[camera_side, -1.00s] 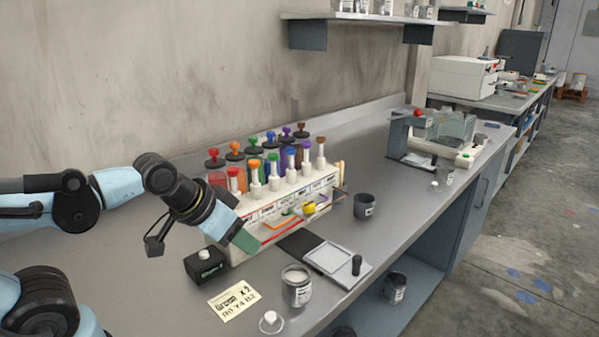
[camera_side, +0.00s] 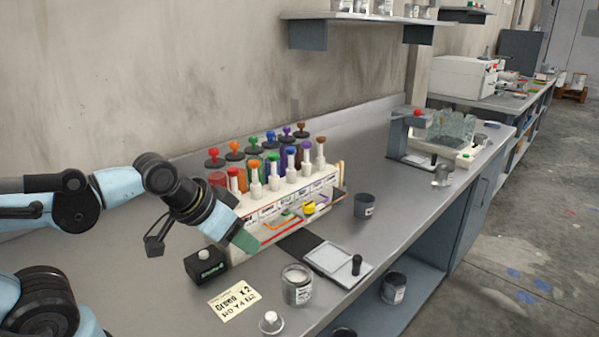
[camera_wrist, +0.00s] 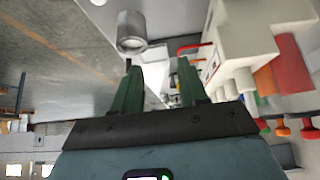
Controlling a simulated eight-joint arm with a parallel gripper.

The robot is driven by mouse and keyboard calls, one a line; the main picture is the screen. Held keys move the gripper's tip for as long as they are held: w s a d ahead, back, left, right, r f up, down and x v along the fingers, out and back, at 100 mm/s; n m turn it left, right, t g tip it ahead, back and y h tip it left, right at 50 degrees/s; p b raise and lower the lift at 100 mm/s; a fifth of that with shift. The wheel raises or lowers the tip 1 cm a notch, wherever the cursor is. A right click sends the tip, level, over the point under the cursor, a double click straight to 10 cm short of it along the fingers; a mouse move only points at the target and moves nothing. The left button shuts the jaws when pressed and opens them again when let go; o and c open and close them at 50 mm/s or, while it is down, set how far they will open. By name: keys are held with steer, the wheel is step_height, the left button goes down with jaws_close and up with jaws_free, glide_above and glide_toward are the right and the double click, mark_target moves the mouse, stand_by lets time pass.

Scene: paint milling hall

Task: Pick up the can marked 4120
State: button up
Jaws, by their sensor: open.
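My gripper (camera_side: 245,241) hangs low over the bench at the front left end of the rack; its green fingers stand apart with nothing between them in the wrist view (camera_wrist: 160,90). A grey metal can (camera_side: 297,287) with a pale top and a label stands on the bench, to the right of my gripper and apart from it. A dark grey can (camera_side: 364,207) stands farther back. Another dark can (camera_side: 394,289) is lower, at the open shelf under the bench. A grey can (camera_wrist: 131,32) shows beyond the fingertips in the wrist view. I cannot read 4120 on any can.
A white rack (camera_side: 295,193) of coloured plungers stands along the wall side. A black box (camera_side: 204,264), a yellow card (camera_side: 234,299), a pale plate (camera_side: 331,258) with a black knob and a small silver lid (camera_side: 271,322) lie nearby. The bench beyond the dark grey can is mostly clear.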

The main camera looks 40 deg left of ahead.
steer(key=o, duration=0.9)
